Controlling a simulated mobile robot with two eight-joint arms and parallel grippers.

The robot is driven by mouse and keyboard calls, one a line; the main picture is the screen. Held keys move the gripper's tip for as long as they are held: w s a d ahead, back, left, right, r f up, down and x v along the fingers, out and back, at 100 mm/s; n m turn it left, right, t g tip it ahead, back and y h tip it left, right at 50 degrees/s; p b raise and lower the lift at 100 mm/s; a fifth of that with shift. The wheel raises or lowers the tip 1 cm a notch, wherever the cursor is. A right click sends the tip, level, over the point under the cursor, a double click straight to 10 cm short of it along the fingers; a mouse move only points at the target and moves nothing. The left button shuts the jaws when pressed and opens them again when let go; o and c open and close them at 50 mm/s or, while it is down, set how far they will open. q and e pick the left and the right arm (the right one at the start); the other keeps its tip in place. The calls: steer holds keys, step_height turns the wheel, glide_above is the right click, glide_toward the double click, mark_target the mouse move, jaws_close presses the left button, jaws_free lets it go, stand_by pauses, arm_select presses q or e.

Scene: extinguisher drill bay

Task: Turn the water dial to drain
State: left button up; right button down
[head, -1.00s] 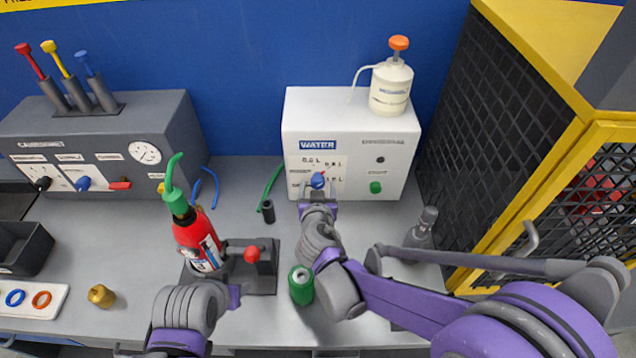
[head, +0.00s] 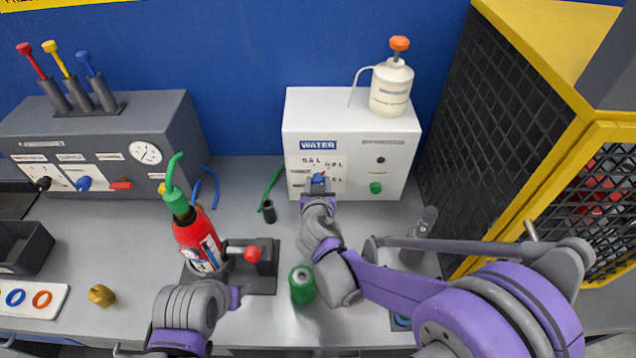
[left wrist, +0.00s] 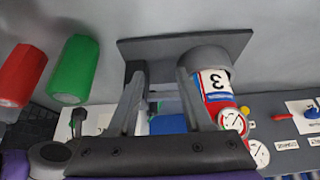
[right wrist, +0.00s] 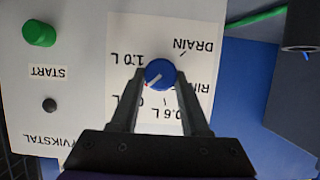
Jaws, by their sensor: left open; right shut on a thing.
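The blue water dial (head: 318,179) is on the front of the white water unit (head: 297,125). My right gripper (head: 318,186) is shut on the dial. In the right wrist view, its two fingers (right wrist: 160,82) stand on either side of the dial (right wrist: 160,72). The dial's white pointer slants to the lower left there, away from the DRAIN label (right wrist: 193,45) at upper right and towards a scale mark partly hidden by a finger. My left gripper (left wrist: 160,85) is open and empty, low over the bench near the red extinguisher (head: 198,240).
A green START button (head: 376,187) is right of the dial, and a cream pump bottle (head: 391,88) stands on the unit. A green can (head: 302,285) stands near my right arm. A grey bottle (head: 428,222) is partly behind that arm. A mesh cabinet (head: 480,130) bounds the right side.

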stand_by(0.3)
arm_select(q)
steer(key=shift+s+f+b, duration=0.25)
steer(key=shift+f+b, duration=0.1)
steer(key=shift+f, duration=0.2)
steer(key=shift+s+f+b, duration=0.2)
steer(key=shift+f+b, duration=0.15)
steer(key=shift+f, duration=0.15)
arm_select(e)
steer(key=shift+a+f+n+h, duration=0.1)
steer(key=shift+a+n+h, duration=0.05)
steer(key=shift+n+h, duration=0.85)
steer(key=shift+a+f+n+h, duration=0.15)
steer(key=shift+n+h, duration=0.45)
steer(key=shift+n, duration=0.7)
steer(key=shift+r, duration=0.1)
steer(key=shift+c, duration=1.9)
jaws_free()
arm_select(q)
steer(key=shift+s+f, duration=0.15)
steer(key=shift+f, duration=0.2)
arm_select(e)
steer(key=v, duration=1.1)
